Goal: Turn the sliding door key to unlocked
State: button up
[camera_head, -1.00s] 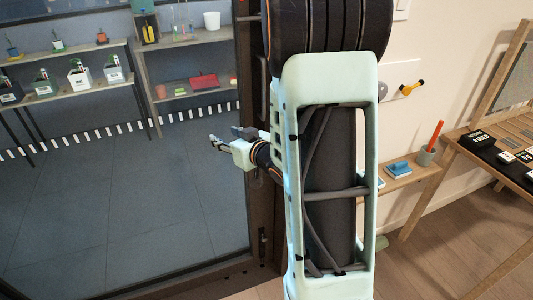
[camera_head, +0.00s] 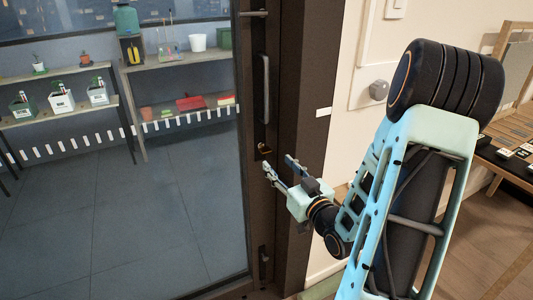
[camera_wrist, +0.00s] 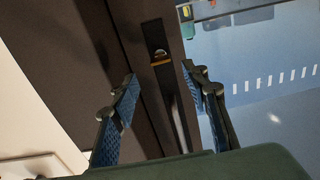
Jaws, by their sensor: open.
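The sliding door (camera_head: 185,215) is a large glass pane in a dark brown frame. The key (camera_head: 264,149) is a small brassy piece in a dark lock plate on the door's edge stile, below a long vertical handle (camera_head: 264,88). In the wrist view the key (camera_wrist: 160,60) shows ahead, with a pale round spot just above it. My gripper (camera_head: 279,162) is open and empty, just below and right of the key in the head view. In the wrist view its fingers (camera_wrist: 160,76) stand apart, either side of the key's line, not touching it.
A dark latch (camera_head: 263,262) sits lower on the stile. A wooden table (camera_head: 510,140) stands far right. Shelves with pots (camera_head: 180,102) are behind the glass.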

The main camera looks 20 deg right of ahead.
aim_at(265, 150)
jog(key=w, duration=0.9)
jog(key=shift+a+b, duration=0.2)
jog(key=shift+b, duration=0.1)
jog(key=shift+c, duration=0.4)
grip_shut()
